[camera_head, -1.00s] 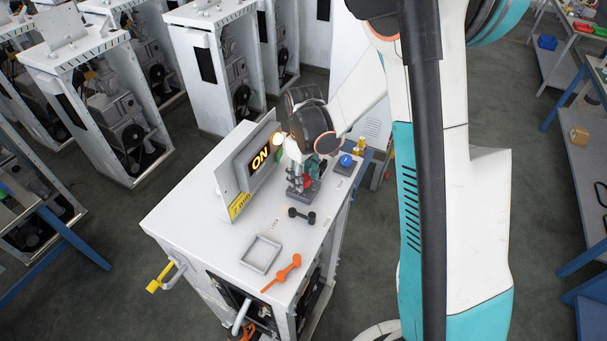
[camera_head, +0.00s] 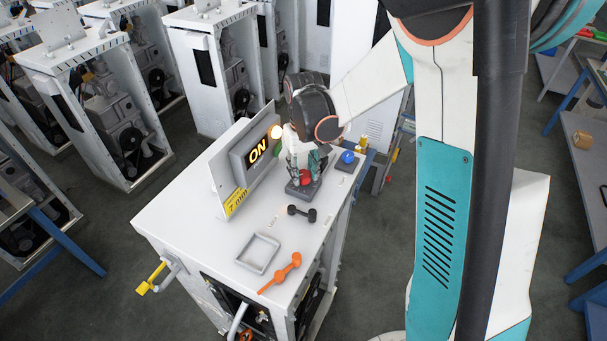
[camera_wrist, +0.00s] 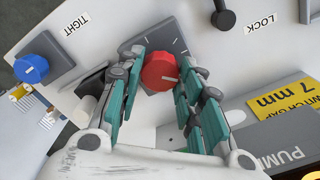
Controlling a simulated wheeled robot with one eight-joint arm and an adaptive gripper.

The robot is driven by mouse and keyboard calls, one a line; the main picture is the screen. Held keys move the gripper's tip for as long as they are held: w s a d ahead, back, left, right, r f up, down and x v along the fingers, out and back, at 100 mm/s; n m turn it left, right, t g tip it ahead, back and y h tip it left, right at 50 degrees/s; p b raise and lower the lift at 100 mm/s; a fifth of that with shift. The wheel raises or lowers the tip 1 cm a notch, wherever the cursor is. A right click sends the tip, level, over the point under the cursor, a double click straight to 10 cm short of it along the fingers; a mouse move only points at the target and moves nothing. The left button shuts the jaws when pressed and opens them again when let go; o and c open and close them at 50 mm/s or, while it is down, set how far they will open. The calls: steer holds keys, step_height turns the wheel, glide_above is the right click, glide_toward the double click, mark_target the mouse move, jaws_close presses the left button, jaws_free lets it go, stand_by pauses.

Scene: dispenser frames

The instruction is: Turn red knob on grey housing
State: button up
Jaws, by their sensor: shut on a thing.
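The red knob (camera_wrist: 159,72) shows in the wrist view on the grey housing (camera_wrist: 157,35), with a pale pointer line toward the picture's right. Tick marks are printed on the housing beside it. My gripper (camera_wrist: 160,70) has its teal fingers on both sides of the knob and is shut on it. In the head view the red knob (camera_head: 305,177) is partly hidden by my gripper (camera_head: 306,167), which reaches down from above. The grey housing (camera_head: 302,193) sits on the white cabinet top.
An ON panel (camera_head: 258,152) stands left of the gripper. A blue knob (camera_head: 347,158) sits to the right. A black handle (camera_head: 302,212), a grey frame (camera_head: 258,254) and an orange lever (camera_head: 281,273) lie nearer on the cabinet top (camera_head: 213,235).

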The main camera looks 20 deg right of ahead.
mark_target(303, 174)
steer(key=o, duration=1.1)
steer(key=shift+c, duration=0.2)
step_height(303, 174, up, 12)
stand_by(0.7)
